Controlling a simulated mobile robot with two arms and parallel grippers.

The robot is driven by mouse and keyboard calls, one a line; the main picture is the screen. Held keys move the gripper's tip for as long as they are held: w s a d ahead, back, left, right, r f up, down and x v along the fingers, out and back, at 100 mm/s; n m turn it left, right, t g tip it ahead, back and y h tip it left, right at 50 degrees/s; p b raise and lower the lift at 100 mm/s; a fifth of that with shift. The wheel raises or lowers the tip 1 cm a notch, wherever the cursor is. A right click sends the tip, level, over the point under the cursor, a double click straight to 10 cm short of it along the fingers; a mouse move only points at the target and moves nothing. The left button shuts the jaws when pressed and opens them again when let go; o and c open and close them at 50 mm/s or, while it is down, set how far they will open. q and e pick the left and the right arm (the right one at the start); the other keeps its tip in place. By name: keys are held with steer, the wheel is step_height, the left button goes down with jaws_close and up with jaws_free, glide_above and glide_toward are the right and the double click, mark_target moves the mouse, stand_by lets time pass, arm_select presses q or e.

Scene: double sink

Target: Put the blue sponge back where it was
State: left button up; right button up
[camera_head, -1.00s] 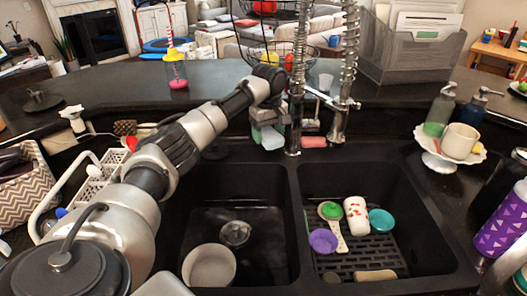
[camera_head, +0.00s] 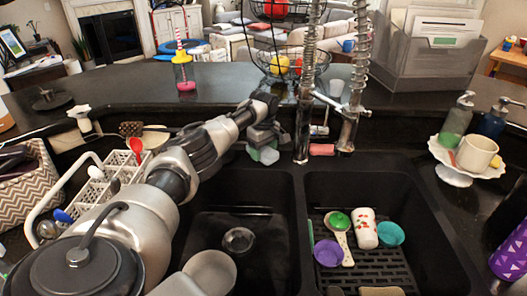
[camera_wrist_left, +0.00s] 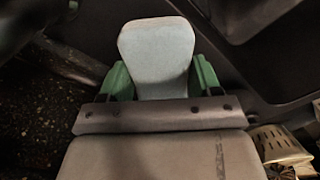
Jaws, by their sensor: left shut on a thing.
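My left gripper (camera_head: 262,150) is at the back rim of the left sink basin, left of the faucet. In the left wrist view it is shut on a pale blue-grey sponge (camera_wrist_left: 158,55), with green pieces on both sides that look like the finger pads. In the head view the held sponge is small, pale and partly covered by the gripper. I cannot tell whether it touches the ledge. My right gripper is not in view.
A pink sponge (camera_head: 322,149) lies on the back ledge right of the faucet (camera_head: 304,125). A white dish rack (camera_head: 95,190) stands left.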

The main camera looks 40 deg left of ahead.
mark_target(263, 150)
arm_select(q)
steer(key=shift+f, duration=0.6)
steer(key=shift+f, duration=0.1)
steer(key=o, duration=0.9)
step_height(263, 150, up, 12)
steer(key=shift+r+b, duration=0.2)
steer(key=shift+b, duration=0.1)
steer(key=shift+f, duration=0.1)
